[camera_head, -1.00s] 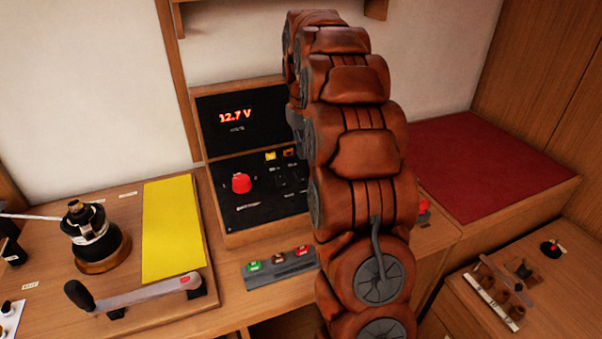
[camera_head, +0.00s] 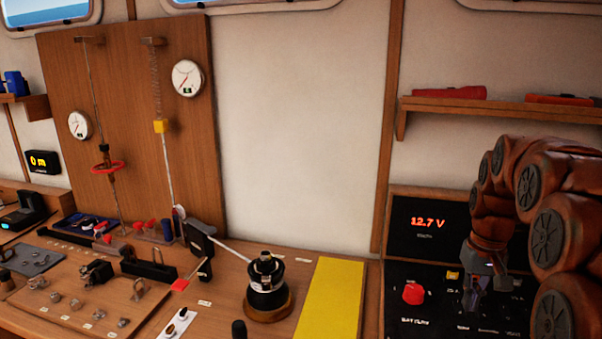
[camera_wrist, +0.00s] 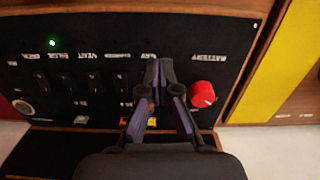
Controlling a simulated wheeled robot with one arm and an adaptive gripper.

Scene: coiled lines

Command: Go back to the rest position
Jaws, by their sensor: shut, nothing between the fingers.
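My gripper (camera_head: 484,284) hangs at the right of the head view, in front of the black switch panel (camera_head: 445,322). Its fingers are together with nothing between them. In the wrist view the closed gripper (camera_wrist: 160,68) points at the panel (camera_wrist: 195,45), beside the red knob (camera_wrist: 203,94). The same red knob shows in the head view (camera_head: 413,293), left of the gripper. I cannot tell the exact gap between fingertips and panel. My arm covers the panel's right side.
A display reading 12.7 V (camera_head: 428,222) stands above the switches. A yellow mat (camera_head: 330,302) and a black winch (camera_head: 266,285) are to the left. A shelf (camera_head: 500,108) with red items is above the arm. The wall between is bare.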

